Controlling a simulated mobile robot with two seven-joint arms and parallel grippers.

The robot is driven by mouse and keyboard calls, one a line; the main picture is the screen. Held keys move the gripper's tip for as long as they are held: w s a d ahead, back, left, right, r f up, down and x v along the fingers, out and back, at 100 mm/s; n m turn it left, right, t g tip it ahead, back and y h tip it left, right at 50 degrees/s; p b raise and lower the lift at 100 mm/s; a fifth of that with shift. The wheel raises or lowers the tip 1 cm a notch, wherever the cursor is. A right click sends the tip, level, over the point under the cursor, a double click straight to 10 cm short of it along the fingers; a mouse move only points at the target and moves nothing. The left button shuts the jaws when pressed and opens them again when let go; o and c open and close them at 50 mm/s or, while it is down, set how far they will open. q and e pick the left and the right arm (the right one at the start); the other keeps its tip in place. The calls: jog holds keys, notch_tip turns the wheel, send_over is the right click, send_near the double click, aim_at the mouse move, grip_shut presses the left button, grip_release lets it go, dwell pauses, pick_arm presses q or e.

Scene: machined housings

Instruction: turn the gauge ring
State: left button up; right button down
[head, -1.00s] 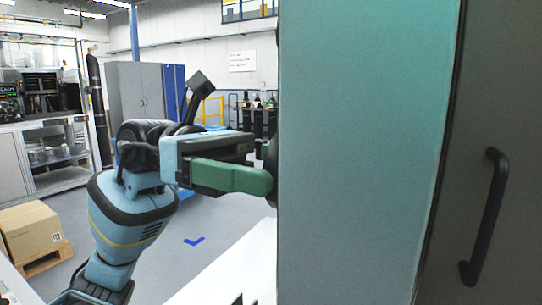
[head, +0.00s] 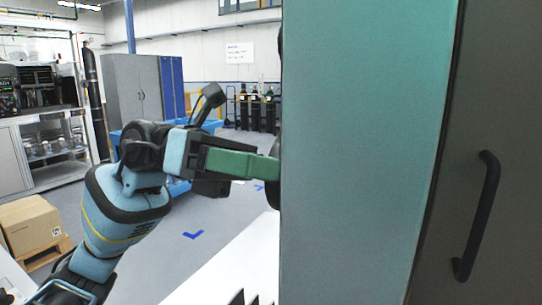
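I cannot make out a whole gauge ring in the head view. Only thin dark slivers of something show at the left edge of a large teal panel (head: 365,150), and I cannot tell whether they belong to the ring. My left gripper (head: 262,167) has green fingers and reaches right to that edge. Its fingertips touch or pass behind the edge, so their gap and anything between them are hidden. My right gripper is not in view.
The teal panel blocks the middle of the view. A dark door with a black handle (head: 476,215) stands at right. A white tabletop (head: 235,265) lies below my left gripper. A cardboard box (head: 32,225) sits on a pallet at left. Open floor lies beyond.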

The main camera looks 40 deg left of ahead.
pick_arm(q)
jog(key=shift+n, duration=0.7)
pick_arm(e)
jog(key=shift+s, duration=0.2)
pick_arm(q)
jog(key=o, duration=1)
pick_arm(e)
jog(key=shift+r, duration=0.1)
pick_arm(q)
jog(key=shift+b+v, duration=1.2)
jog(key=shift+v, duration=2.7)
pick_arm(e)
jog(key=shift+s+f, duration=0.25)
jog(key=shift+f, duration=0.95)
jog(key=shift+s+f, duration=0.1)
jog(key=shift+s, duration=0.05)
